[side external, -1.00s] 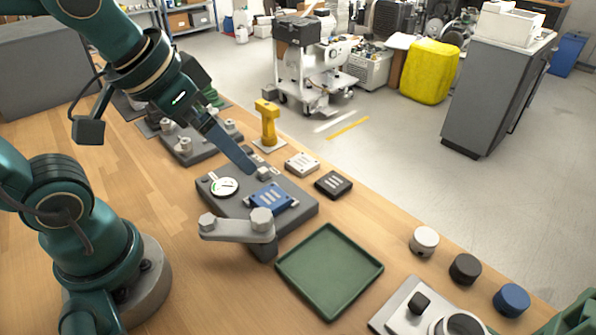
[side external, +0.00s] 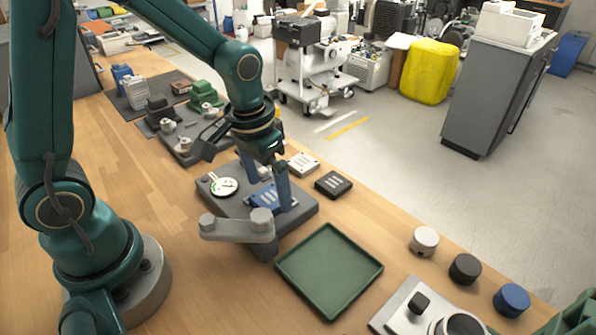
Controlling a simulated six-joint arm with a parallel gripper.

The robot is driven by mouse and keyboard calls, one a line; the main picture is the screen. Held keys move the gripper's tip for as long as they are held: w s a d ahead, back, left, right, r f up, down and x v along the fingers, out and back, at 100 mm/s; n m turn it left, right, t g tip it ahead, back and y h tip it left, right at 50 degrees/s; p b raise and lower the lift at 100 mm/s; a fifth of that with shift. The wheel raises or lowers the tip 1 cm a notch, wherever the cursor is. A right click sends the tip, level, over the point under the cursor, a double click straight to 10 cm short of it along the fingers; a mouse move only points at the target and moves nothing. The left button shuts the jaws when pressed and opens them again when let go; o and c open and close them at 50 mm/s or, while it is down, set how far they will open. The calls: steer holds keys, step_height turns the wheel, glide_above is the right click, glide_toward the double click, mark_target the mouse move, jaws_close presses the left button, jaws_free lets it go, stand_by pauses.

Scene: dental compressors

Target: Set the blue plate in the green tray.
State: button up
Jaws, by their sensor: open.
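The blue plate (side external: 264,199) with pale slots lies on the dark grey fixture block (side external: 232,206), partly hidden behind a finger of my gripper. My gripper (side external: 273,196) points down over the plate, its blue fingers apart, one on the plate's right side and one towards its far left. I cannot tell whether the fingers touch the plate. The green tray (side external: 330,271) lies empty on the wooden table, in front and to the right of the fixture.
A grey clamp arm (side external: 238,228) with knobs stands at the fixture's front edge, close to the plate. A white plate (side external: 302,164) and a black plate (side external: 333,184) lie behind to the right. White, black and blue knobs (side external: 512,299) stand right of the tray.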

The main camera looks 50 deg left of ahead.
steer(key=shift+w+f, duration=0.1)
steer(key=shift+f, duration=0.65)
jaws_close()
steer(key=shift+r, duration=0.15)
